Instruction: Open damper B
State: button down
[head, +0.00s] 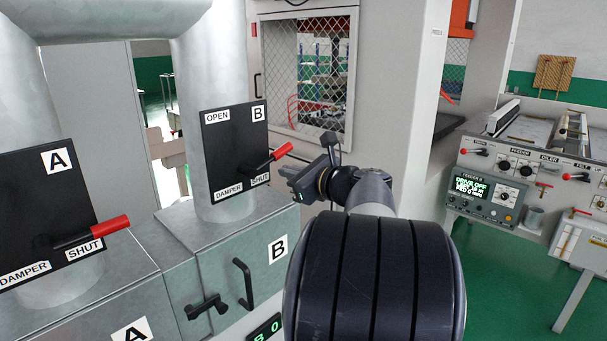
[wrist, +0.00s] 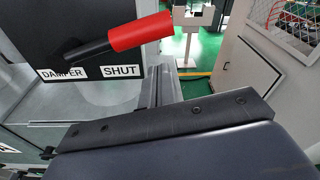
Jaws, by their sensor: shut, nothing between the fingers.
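Damper B's black plate (head: 229,150) is on the grey pipe at centre left in the head view. Its red-tipped lever (head: 281,151) points right and slightly up, beside the SHUT label (head: 261,179); OPEN is at the plate's top. My gripper (head: 290,180) is shut and empty, just below and right of the lever's red tip. I cannot tell whether they touch. In the wrist view, a red lever grip (wrist: 141,32) on a black plate, apparently damper B's, stands above the dark gripper body (wrist: 165,120). The fingertips are not clear there.
Damper A's plate (head: 40,220), with its own red lever (head: 109,226), is at the left. A grey box B (head: 215,265) with a black handle is below damper B. A mesh-windowed cabinet (head: 388,90) stands behind, and a control console (head: 500,175) is at the right.

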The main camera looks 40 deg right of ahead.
aim_at(285, 153)
jog(key=shift+s+a+r+p, duration=0.1)
jog(key=shift+s+a+r, duration=0.05)
jog(key=shift+r, duration=0.3)
jog(key=shift+s+a+r+p, duration=0.1)
jog(key=shift+s+r+p, duration=0.05)
jog(key=shift+r, duration=0.35)
jog(key=shift+s+a+r+p, duration=0.1)
jog(key=shift+s+a+r, duration=0.05)
jog(key=shift+r, duration=0.3)
